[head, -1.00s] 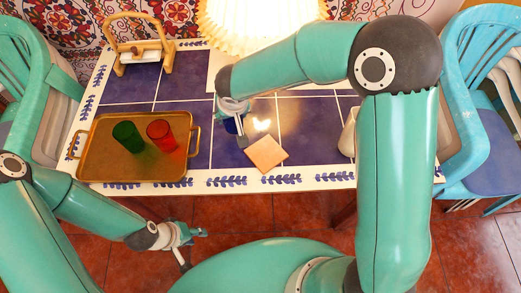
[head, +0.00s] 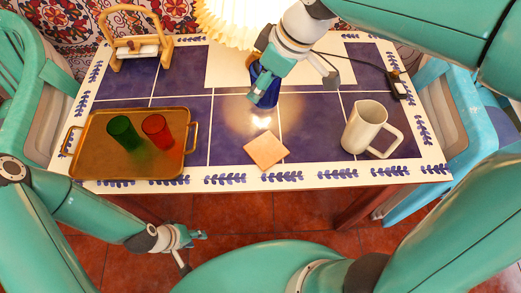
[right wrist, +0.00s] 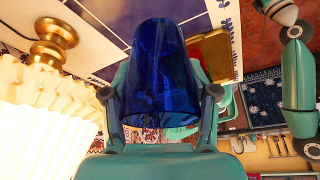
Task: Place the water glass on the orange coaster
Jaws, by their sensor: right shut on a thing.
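The water glass is a dark blue tumbler (head: 264,90), held above the tiled table at the lamp's front. My right gripper (head: 290,88) is shut on it. In the right wrist view the blue glass (right wrist: 160,70) fills the space between the two fingers (right wrist: 160,105). The orange coaster (head: 266,150) is a flat, light orange square near the table's front edge, bare, below the glass in the head view. My left gripper (head: 193,250) hangs in front of the table, empty, with its fingers apart.
A brass tray (head: 97,165) with a green glass (head: 123,132) and a red glass (head: 157,131) is at left. A cream mug (head: 362,127) stands at right. The lit lamp (head: 228,22) is close behind the held glass. A wooden stand (head: 137,40) is at back left.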

